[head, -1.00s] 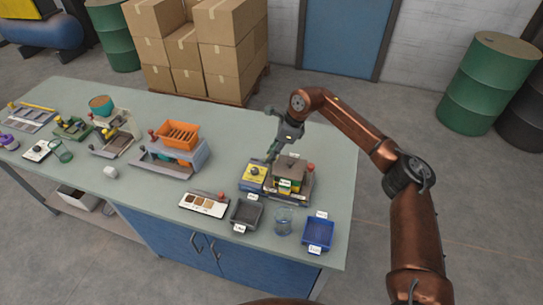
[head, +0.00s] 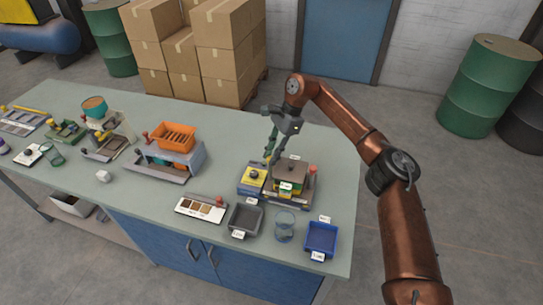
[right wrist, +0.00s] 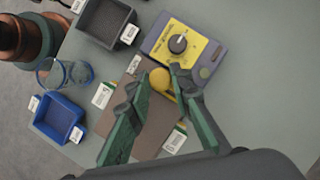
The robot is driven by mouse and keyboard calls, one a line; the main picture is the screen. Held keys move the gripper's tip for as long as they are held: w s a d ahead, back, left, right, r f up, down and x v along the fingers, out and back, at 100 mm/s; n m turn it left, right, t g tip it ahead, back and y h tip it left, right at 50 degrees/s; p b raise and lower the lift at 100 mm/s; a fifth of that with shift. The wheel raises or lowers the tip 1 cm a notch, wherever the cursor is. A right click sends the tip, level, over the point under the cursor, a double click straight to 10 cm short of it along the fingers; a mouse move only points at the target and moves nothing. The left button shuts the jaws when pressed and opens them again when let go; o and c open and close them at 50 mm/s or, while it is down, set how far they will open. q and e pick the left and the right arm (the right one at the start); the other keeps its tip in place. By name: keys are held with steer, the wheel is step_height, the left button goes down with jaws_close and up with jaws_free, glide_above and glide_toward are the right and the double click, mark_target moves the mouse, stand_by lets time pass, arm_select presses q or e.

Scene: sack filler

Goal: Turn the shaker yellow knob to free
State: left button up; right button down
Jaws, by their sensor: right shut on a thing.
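The shaker (head: 292,176) stands on the bench with a brown-lidded box on it. A yellow control panel (head: 251,178) with a black dial sits at its left; the dial (right wrist: 178,43) shows clearly in the right wrist view. The round yellow knob (right wrist: 160,80) lies at the edge of the brown lid (right wrist: 148,125). My right gripper (head: 271,158) points down at the shaker. In the right wrist view its green fingers (right wrist: 161,76) are on both sides of the yellow knob, shut on it. The knob's setting cannot be read. My left gripper is out of view.
A grey tray (head: 245,219), a clear beaker (head: 285,227) and a blue tray (head: 321,238) stand in front of the shaker. A sample card (head: 201,209) lies to the left. An orange-topped machine (head: 175,153) stands further left. The bench's right edge is close.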

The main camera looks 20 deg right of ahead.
stand_by(0.4)
steer(key=c, duration=1.8)
jaws_free()
steer(key=shift+o, duration=0.3)
steer(key=v, duration=1.2)
